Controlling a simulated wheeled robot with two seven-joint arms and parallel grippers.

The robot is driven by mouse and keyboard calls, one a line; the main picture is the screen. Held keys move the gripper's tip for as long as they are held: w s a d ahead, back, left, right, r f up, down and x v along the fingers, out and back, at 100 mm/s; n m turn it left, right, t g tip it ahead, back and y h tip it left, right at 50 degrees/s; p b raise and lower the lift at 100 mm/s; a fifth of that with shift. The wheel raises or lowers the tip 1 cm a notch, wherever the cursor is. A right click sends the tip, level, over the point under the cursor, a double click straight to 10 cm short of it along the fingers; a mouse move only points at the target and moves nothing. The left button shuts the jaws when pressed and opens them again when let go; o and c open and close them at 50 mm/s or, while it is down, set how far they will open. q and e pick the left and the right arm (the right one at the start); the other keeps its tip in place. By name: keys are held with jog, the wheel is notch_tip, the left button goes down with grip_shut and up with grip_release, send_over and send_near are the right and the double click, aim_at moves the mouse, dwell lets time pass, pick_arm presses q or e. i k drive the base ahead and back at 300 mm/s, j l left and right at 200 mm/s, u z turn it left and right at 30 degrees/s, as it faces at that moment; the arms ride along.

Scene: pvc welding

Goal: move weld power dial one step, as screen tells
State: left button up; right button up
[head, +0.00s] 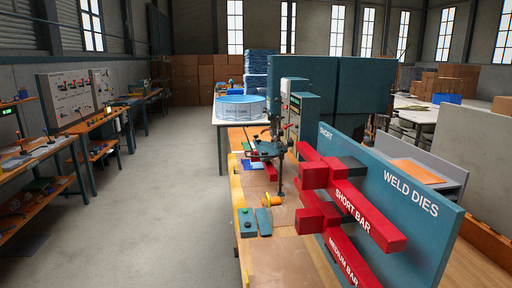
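A teal machine (304,116) stands at the far end of the workbench, with a darker panel on its left face. That panel may hold the screen and the weld power dial, but both are too small and too angled to make out, and no screen text is readable. A dark press-like assembly (279,150) stands in front of the machine. Neither of my grippers shows in the head view.
A teal rack board (415,205) marked WELD DIES, with red bars (365,222) jutting left, stands along the bench's right side. Workbenches (50,150) line the left wall. The grey floor (165,200) between is clear.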

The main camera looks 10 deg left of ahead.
aim_at(290, 143)
jog(key=j+z, duration=0.1)
jog(key=j, duration=0.4)
jog(key=k+j+z, duration=0.15)
jog(key=j, duration=0.35)
jog(key=i+j+z, duration=0.15)
jog(key=j, duration=0.2)
jog(key=i+j+z, duration=0.1)
jog(key=j, duration=0.25)
jog(key=i+j+z, duration=0.15)
jog(key=j, duration=0.2)
jog(key=i+j+z, duration=0.15)
jog(key=j, duration=0.25)
jog(key=i+j+z, duration=0.2)
jog(key=i+j, duration=0.45)
jog(key=j, duration=0.1)
